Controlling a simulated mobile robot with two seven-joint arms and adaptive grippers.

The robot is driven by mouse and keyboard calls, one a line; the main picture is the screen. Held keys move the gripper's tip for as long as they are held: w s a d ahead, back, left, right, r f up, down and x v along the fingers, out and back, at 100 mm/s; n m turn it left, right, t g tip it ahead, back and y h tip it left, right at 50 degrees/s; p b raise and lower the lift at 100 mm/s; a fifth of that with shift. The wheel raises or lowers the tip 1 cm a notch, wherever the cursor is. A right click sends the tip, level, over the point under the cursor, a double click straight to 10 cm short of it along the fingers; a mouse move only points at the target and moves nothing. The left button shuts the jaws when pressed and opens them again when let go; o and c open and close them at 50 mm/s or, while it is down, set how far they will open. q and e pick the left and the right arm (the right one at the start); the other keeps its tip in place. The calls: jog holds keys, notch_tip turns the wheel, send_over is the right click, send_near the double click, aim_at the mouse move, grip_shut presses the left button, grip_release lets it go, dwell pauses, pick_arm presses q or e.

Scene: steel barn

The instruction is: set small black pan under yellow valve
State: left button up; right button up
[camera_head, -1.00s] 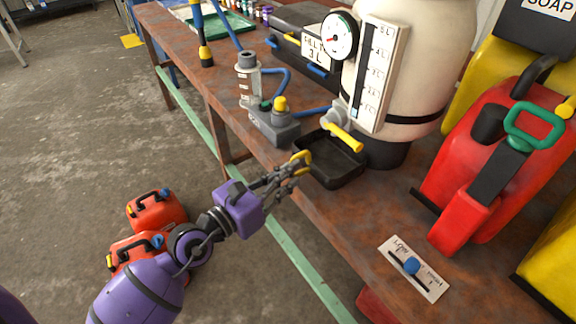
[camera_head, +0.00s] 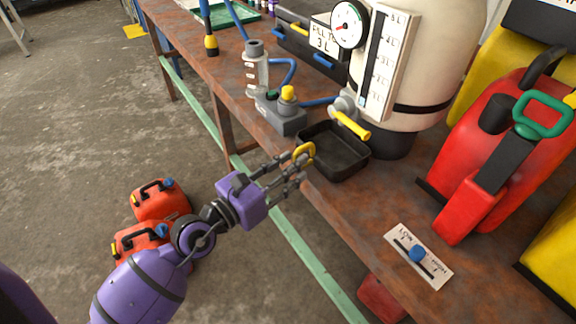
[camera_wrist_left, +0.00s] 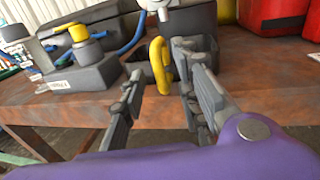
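The small black pan (camera_head: 348,163) sits upright on the bench near its front edge, with a yellow loop handle (camera_head: 303,153) facing my left gripper. The yellow valve lever (camera_head: 351,125) on the cream tank overhangs the pan's back rim in the head view. My left gripper (camera_head: 300,170) is in front of the pan with its fingers apart. In the left wrist view the yellow loop (camera_wrist_left: 158,65) shows between the open fingers, which do not close on it. The pan also shows behind them (camera_wrist_left: 205,20). My right gripper is not in view.
A grey pump unit (camera_head: 281,117) with blue hoses stands left of the pan. The cream tank (camera_head: 430,60) stands behind. Red (camera_head: 470,170) and yellow jugs and a white card (camera_head: 417,256) are at right. Red canisters (camera_head: 160,200) sit on the floor.

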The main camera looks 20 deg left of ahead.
pick_arm(q)
jog(key=b+v, duration=0.5)
jog(key=v, duration=0.7)
jog(key=s+a+f+n+g+y, duration=0.1)
jog(key=s+a+f+n+y, duration=0.3)
jog(key=f+n, duration=0.6)
jog(key=s+a+f+n+y, duration=0.35)
jog(key=f+n, duration=0.35)
jog(key=n, duration=0.6)
jog(key=s+d+f+n+g, duration=0.4)
jog(key=s+f+n, duration=0.5)
jog(key=s, duration=0.1)
jog(key=s+d+f+n+g, duration=0.4)
jog(key=s+f+n, duration=0.4)
jog(key=s+f, duration=0.1)
jog(key=shift+s+f+n, duration=0.25)
jog(key=shift+s+n, duration=0.15)
jog(key=shift+s, duration=0.25)
jog(key=shift+y, duration=0.25)
jog(key=shift+w, duration=0.1)
